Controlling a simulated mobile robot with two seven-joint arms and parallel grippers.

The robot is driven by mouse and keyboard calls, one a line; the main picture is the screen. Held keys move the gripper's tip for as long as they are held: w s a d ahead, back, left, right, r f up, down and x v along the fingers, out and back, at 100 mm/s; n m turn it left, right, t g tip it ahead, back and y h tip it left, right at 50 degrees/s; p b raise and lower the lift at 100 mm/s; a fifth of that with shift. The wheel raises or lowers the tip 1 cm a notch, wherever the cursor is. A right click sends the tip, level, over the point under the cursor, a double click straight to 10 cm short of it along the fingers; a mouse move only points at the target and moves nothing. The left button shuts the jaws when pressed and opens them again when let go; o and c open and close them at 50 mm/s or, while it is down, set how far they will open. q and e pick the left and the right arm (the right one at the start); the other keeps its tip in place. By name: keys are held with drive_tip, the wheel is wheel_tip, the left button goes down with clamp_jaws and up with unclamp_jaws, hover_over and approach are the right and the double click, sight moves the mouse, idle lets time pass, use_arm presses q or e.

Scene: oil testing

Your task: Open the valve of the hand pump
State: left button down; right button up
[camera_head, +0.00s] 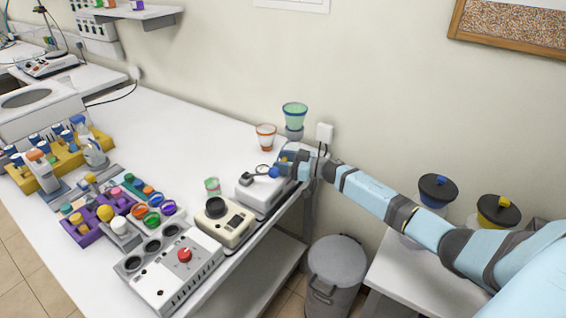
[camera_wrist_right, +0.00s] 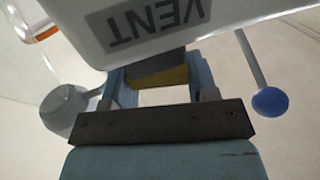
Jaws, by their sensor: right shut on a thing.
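The hand pump (camera_head: 262,196) is a pale box at the right end of the white bench. Its blue ball-ended lever (camera_head: 274,172) points out beside my right gripper (camera_head: 291,162). In the right wrist view, the pump face (camera_wrist_right: 130,30) carries a label reading VENT upside down, and the blue ball (camera_wrist_right: 270,101) hangs at the right. A small grey and yellow part (camera_wrist_right: 160,77), apparently the valve, sits below the label between the two fingers of my right gripper, which is shut on it. In the head view my gripper hides this part. My left gripper is not in view.
A green funnel cup (camera_head: 294,113) and an orange-rimmed glass (camera_head: 266,136) stand behind the pump. A beige device (camera_head: 224,226) and a white box with a red knob (camera_head: 180,268) stand in front. A grey bin (camera_head: 337,266) is on the floor at the right.

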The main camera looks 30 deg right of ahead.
drive_tip(key=n+g+y+b, duration=0.2)
drive_tip(key=n+g+y, duration=0.1)
drive_tip(key=shift+w+d+f, duration=0.1)
drive_tip(key=shift+f, duration=0.05)
drive_tip(key=n+g+y+b, duration=0.2)
drive_tip(key=g, duration=0.1)
drive_tip(key=shift+b, duration=0.35)
drive_tip(key=n+g+y+b, duration=0.1)
drive_tip(key=n+g+b, duration=0.1)
drive_tip(key=g, duration=0.1)
drive_tip(key=shift+g+b, duration=0.3)
drive_tip(key=shift+b, duration=0.05)
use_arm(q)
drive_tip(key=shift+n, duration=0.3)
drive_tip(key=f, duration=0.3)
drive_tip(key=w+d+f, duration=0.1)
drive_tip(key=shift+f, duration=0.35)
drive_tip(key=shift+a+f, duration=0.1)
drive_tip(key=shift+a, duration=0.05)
use_arm(e)
drive_tip(key=o, duration=0.9)
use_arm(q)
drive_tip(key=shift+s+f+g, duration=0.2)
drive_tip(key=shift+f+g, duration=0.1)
use_arm(e)
drive_tip(key=shift+o, duration=0.2)
